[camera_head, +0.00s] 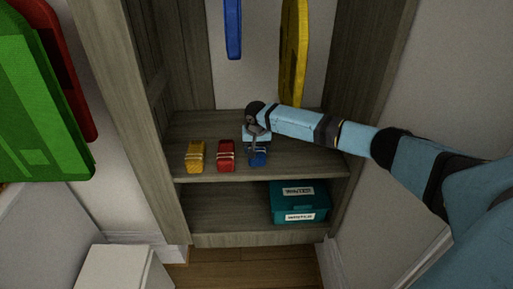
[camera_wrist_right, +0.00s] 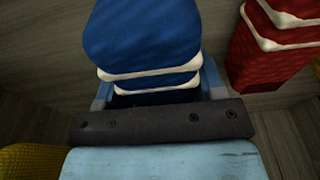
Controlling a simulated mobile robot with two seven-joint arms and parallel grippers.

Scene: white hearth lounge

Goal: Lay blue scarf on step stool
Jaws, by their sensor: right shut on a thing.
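The blue scarf (camera_head: 258,158) is a folded bundle with white bands on the upper shelf of the wooden cabinet, at the right end of a row. In the right wrist view the blue scarf (camera_wrist_right: 145,40) fills the space between the jaws. My right gripper (camera_head: 257,146) reaches in from the right and is shut on it; the scarf still appears to be at shelf level. A white block-like piece (camera_head: 112,262) stands on the floor at the lower left; I cannot tell if it is the step stool. My left gripper is out of view.
A red bundle (camera_head: 226,156) lies just left of the blue scarf, and a yellow bundle (camera_head: 195,156) lies further left. A teal box (camera_head: 299,203) sits on the lower shelf. Yellow (camera_head: 293,55) and blue (camera_head: 233,30) items hang above. Cabinet walls bound both sides.

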